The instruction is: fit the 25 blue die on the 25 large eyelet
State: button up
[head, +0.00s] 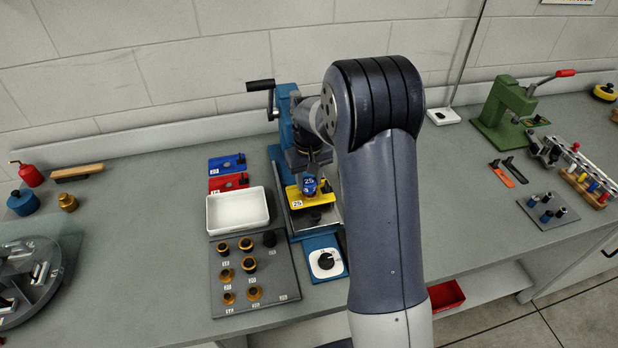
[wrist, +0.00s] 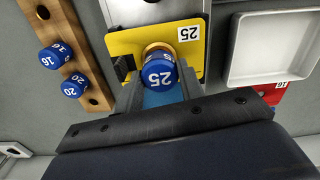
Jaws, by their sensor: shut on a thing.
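The blue die marked 25 (head: 309,184) is between the jaws of my gripper (head: 307,168), over the yellow plate marked 25 (head: 297,204). In the wrist view the blue die (wrist: 159,74) sits between the two fingers of my gripper (wrist: 160,93), with its 25 label facing the camera. A brass ring, which looks like the large eyelet (wrist: 153,47), shows just past the die on the yellow plate (wrist: 125,44). The die overlaps the ring in this view and hides most of it. I cannot tell whether they touch.
The blue press (head: 281,105) stands around the work spot. A white tray (head: 238,210) and a grey board with brass and black parts (head: 273,291) lie to the left. A wooden rack (wrist: 74,44) with blue dies 16 and 20 shows in the wrist view. A white dial (head: 326,263) is in front.

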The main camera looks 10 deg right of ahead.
jog(key=shift+f, duration=0.25)
jog(key=o, duration=1.2)
jog(key=shift+o, duration=0.2)
notch_tip(320, 180, up, 11)
jog(key=b, duration=0.1)
jog(key=shift+f, duration=0.15)
notch_tip(320, 180, down, 11)
jog(key=shift+r+p, duration=0.2)
jog(key=shift+p, duration=0.35)
jog(key=shift+r, duration=0.4)
